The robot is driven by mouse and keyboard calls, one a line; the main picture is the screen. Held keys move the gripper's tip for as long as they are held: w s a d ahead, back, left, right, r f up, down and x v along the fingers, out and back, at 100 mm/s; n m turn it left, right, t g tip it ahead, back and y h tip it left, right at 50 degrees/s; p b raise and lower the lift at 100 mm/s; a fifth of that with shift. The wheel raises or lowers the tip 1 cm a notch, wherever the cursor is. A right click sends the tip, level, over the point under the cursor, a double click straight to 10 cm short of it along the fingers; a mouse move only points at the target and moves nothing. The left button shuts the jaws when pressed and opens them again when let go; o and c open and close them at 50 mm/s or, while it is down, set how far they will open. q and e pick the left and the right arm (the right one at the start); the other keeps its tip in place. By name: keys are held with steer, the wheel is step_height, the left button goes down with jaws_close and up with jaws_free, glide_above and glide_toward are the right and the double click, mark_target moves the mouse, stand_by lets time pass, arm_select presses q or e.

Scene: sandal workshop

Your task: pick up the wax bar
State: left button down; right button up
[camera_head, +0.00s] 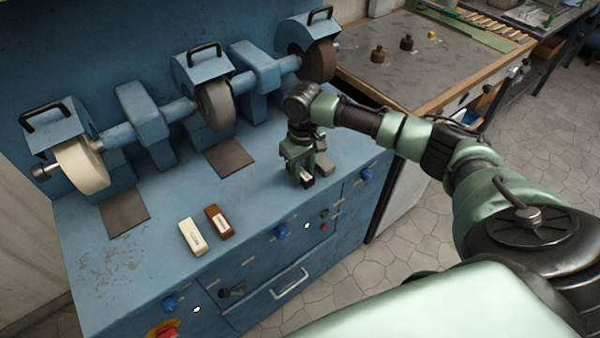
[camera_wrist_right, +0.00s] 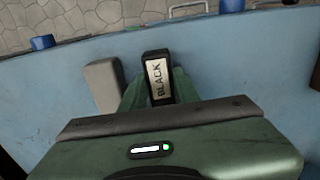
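A black bar with a pale label reading BLACK (camera_wrist_right: 159,80) stands between the two green fingers of my right gripper (camera_wrist_right: 160,92) in the right wrist view. In the head view my right gripper (camera_head: 302,172) is low over the blue bench near its front edge. The fingers lie close along both sides of the bar; I cannot tell whether they press on it. A grey bar (camera_wrist_right: 103,85) lies just beside the gripper. A cream bar (camera_head: 192,237) and a brown bar (camera_head: 219,222) lie apart to the left in the head view. My left gripper is not in view.
Grinding and buffing wheels (camera_head: 213,104) on a blue machine line the back of the bench (camera_head: 150,265). Knobs and a drawer handle (camera_head: 289,283) are on its front.

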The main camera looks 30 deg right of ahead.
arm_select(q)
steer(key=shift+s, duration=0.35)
arm_select(e)
jaws_close()
steer(key=shift+r, duration=0.1)
